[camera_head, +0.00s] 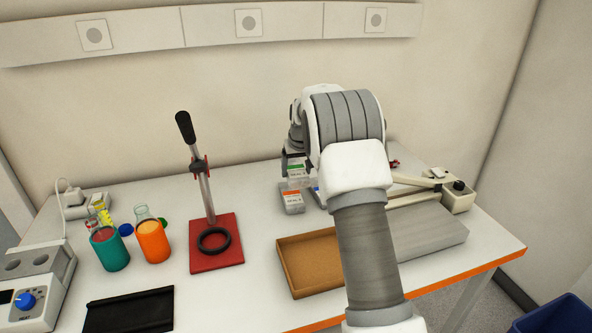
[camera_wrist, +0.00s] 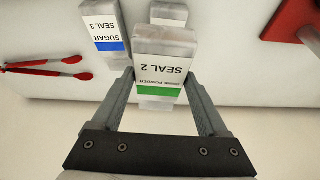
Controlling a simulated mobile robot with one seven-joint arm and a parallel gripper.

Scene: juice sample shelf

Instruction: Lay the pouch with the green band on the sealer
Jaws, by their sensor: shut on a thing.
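The pouch with the green band (camera_wrist: 163,68), marked SEAL 2, is between the two fingers of my gripper (camera_wrist: 165,95) in the wrist view. The fingers press on its sides. In the head view this pouch (camera_head: 298,168) shows just left of my wrist, behind the orange-banded pouch; I cannot tell how far it is off the table. The cream sealer (camera_head: 458,196) stands at the right of the table, its long arm reaching left. A grey flat platform (camera_head: 430,237) lies in front of it. My arm hides part of both.
An orange-banded pouch (camera_head: 291,201) and a blue-banded pouch (camera_wrist: 107,28) stand close by. Red-tipped tongs (camera_wrist: 45,69) lie near. A brown tray (camera_head: 300,265) is in front. A red-based press stand (camera_head: 215,257) and beakers (camera_head: 152,240) are left.

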